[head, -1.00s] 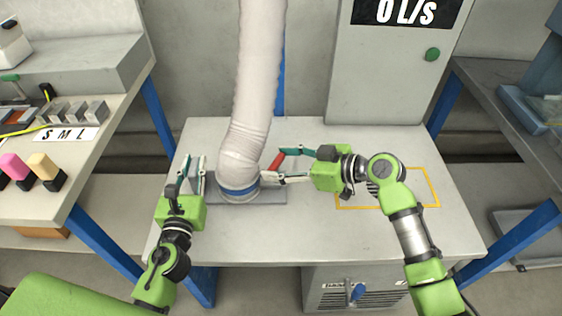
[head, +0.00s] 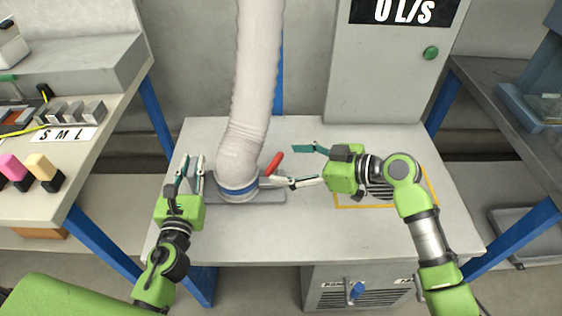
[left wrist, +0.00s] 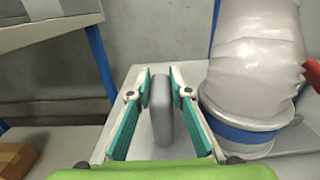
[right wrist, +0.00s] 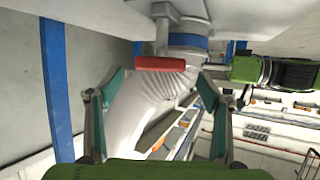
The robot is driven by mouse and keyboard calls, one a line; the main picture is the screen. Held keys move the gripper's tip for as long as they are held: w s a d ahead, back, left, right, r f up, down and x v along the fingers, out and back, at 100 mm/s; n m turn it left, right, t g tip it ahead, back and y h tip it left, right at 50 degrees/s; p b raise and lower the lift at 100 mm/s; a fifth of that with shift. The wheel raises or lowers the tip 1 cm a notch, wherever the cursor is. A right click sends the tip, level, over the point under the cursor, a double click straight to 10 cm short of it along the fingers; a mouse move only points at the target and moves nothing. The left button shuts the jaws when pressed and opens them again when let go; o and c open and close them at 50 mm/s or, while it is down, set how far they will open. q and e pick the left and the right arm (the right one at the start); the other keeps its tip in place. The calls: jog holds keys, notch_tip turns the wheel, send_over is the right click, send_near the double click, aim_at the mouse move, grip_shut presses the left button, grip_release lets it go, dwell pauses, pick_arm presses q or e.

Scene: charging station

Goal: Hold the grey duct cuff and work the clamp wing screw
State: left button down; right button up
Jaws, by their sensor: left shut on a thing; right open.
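The grey duct cuff with a blue band (head: 238,191) sits at the foot of the pale hose (head: 252,80) on the table. It also shows in the left wrist view (left wrist: 240,132). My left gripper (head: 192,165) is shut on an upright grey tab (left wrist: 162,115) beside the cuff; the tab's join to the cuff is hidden. The clamp wing screw has a red handle (head: 274,163), tilted, at the cuff's right side; it lies crosswise in the right wrist view (right wrist: 160,63). My right gripper (head: 288,166) is open, with the red handle just beyond its fingertips.
A yellow outline (head: 433,190) marks the table's right part, under my right arm. Side benches stand left (head: 50,205) and right. The table's front strip is clear.

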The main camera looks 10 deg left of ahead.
aim_at(277, 162)
jog(key=v, duration=0.8)
jog(key=shift+d, duration=0.35)
jog(key=shift+r, duration=0.15)
jog(key=x, duration=1.2)
jog(key=c, duration=1.1)
